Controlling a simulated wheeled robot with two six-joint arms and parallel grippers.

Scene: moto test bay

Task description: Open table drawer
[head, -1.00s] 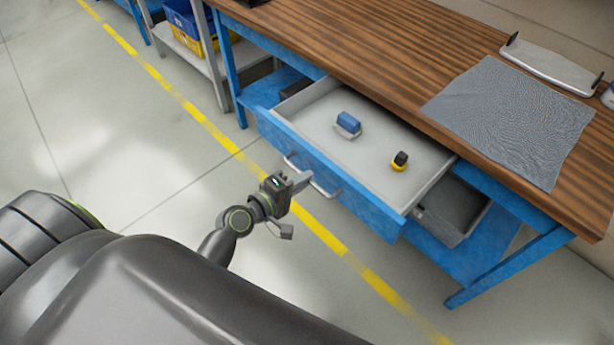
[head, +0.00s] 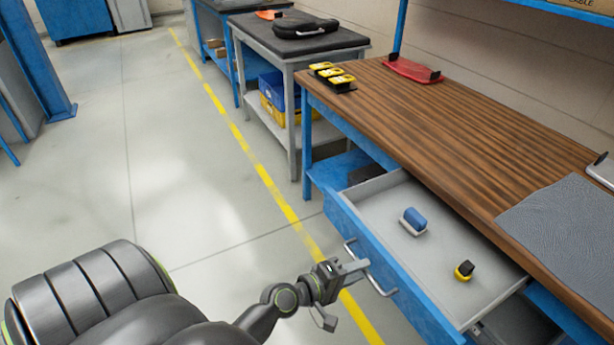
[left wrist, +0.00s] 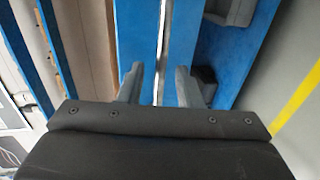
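The table drawer (head: 388,272) has a blue front and grey inside, and it stands pulled out from under the wooden-topped workbench (head: 450,115). Its metal bar handle (head: 383,288) is on the front. My left gripper (head: 354,269) is at the handle in the head view. In the left wrist view my left gripper (left wrist: 160,88) has its two fingers apart, with the thin pale handle bar (left wrist: 161,40) running between them. I cannot tell whether the fingers touch the bar. My right gripper is not in view.
A blue-and-white item (head: 413,221) and a yellow-and-black item (head: 464,270) lie in the drawer. A grey cloth (head: 570,235), a red tray (head: 412,70) and yellow items (head: 333,76) lie on the bench. A grey cart (head: 297,55) stands beyond. The floor at left is clear.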

